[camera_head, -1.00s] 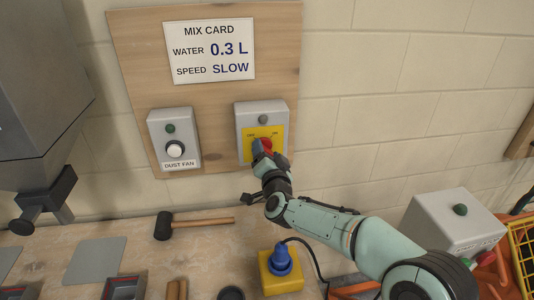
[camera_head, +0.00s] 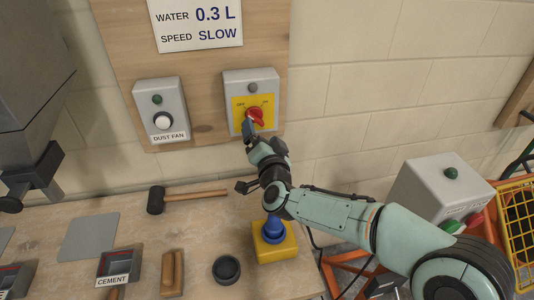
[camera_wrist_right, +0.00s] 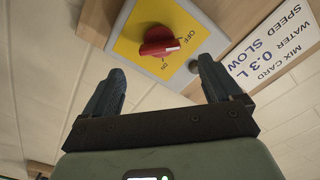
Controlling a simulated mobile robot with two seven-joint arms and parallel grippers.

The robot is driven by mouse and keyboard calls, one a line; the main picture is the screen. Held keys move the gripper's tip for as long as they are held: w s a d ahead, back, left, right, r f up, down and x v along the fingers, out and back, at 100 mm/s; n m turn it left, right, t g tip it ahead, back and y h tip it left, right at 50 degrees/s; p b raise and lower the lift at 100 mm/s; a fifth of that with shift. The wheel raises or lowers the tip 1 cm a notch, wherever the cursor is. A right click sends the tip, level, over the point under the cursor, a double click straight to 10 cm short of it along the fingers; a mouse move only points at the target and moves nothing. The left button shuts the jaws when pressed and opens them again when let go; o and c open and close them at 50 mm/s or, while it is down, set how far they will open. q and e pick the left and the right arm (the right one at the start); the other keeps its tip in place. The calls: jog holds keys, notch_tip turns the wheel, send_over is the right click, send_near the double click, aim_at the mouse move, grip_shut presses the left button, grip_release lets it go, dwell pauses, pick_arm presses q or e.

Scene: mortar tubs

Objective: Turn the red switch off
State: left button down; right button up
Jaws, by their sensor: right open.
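The red switch (camera_head: 255,116) is a rotary knob on a yellow plate marked OFF and ON, on a grey wall box (camera_head: 250,86). In the right wrist view the red switch (camera_wrist_right: 158,42) stands out beyond the fingertips, its white mark on the side of the OFF and ON labels. I cannot tell exactly which label it points to. My right gripper (camera_head: 249,130) is just below and left of the knob in the head view. In the wrist view the right gripper (camera_wrist_right: 160,66) is open and empty, fingers apart from the knob. My left gripper is not in view.
A dust fan box (camera_head: 160,110) is left of the switch box on the wooden board. A mallet (camera_head: 190,195), a yellow block with a blue plug (camera_head: 275,248) and a cement tub (camera_head: 118,263) are on the bench below. A grey box (camera_head: 440,200) stands right.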

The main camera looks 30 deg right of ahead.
jog(key=v, duration=0.7)
jog(key=shift+b, duration=0.3)
